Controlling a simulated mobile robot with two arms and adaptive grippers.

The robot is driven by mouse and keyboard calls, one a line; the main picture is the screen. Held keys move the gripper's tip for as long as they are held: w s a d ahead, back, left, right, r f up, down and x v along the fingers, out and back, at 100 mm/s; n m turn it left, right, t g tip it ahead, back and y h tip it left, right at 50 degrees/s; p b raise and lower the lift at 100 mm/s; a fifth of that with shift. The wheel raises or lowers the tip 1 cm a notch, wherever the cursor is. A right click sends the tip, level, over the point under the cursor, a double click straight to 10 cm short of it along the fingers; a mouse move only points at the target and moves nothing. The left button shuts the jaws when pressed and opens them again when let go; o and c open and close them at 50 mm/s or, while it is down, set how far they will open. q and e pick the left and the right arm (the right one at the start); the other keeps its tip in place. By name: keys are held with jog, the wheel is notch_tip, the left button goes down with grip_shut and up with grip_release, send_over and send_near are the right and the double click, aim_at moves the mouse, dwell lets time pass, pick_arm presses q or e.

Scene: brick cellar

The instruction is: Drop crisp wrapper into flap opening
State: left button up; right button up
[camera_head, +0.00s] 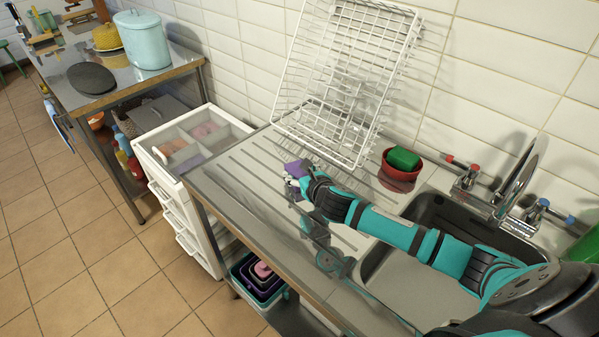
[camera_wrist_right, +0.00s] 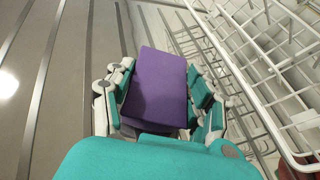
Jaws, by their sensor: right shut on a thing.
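My right gripper (camera_head: 294,181) is shut on a purple, block-shaped thing (camera_head: 297,168). It holds this over the steel draining board, in front of the white wire rack. In the right wrist view the purple thing (camera_wrist_right: 158,88) sits between the two fingers (camera_wrist_right: 160,100), with flat faces and straight edges. I cannot tell that it is a crisp wrapper. No flap opening can be made out in either view. My left gripper is not in view.
A white wire rack (camera_head: 350,75) leans on the tiled wall. A red bowl with a green sponge (camera_head: 403,160) stands near the sink (camera_head: 440,215). A white drawer unit (camera_head: 150,165) with a divided top stands left of the draining board (camera_head: 235,180). Nested tubs (camera_head: 250,285) sit below.

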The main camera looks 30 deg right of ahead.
jog(key=shift+f, duration=0.2)
jog(key=o, duration=0.7)
jog(key=shift+o, duration=0.2)
jog(key=shift+r, duration=0.2)
